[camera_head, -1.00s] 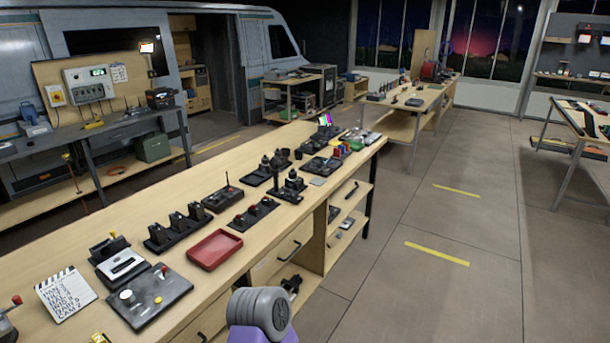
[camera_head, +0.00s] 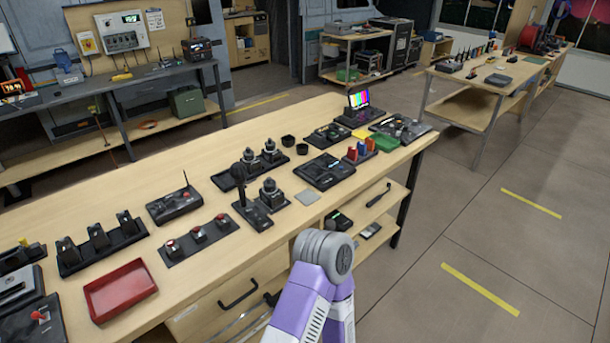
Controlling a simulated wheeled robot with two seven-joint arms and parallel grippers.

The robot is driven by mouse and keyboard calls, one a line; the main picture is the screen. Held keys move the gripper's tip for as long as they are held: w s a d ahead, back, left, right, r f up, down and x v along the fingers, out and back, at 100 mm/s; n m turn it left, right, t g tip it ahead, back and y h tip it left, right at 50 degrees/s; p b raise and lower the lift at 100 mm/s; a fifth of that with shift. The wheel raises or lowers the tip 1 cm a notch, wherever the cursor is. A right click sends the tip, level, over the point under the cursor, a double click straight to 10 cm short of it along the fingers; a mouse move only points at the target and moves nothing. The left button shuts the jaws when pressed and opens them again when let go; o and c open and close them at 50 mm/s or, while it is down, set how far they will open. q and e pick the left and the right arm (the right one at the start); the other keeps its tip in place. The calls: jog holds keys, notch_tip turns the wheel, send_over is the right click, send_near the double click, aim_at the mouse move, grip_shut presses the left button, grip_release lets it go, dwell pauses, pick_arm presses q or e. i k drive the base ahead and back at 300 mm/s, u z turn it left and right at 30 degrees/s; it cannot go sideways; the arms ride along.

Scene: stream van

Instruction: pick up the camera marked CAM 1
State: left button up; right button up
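No CAM 1 marking is legible in this view, so I cannot tell which item is that camera. Small dark devices with round tops stand on a black tray (camera_head: 236,178) in the middle of the long wooden workbench (camera_head: 130,215). Another similar device (camera_head: 271,190) stands just in front of them, beside an upright dark one (camera_head: 250,172). Several upright black units sit in a black holder (camera_head: 70,265) at the left. A purple and grey link of my own arm rises at the bottom centre, in front of the bench. Neither gripper shows.
A red tray (camera_head: 120,290) lies near the bench's front edge. A radio-like box (camera_head: 174,205), a three-knob panel (camera_head: 198,240) and a colour-bar screen (camera_head: 358,100) also stand on the bench. Open shelves (camera_head: 375,205) are below. The floor at right is clear.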

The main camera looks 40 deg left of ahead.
aim_at(273, 197)
jog(key=i, duration=1)
jog(key=u, duration=2.2)
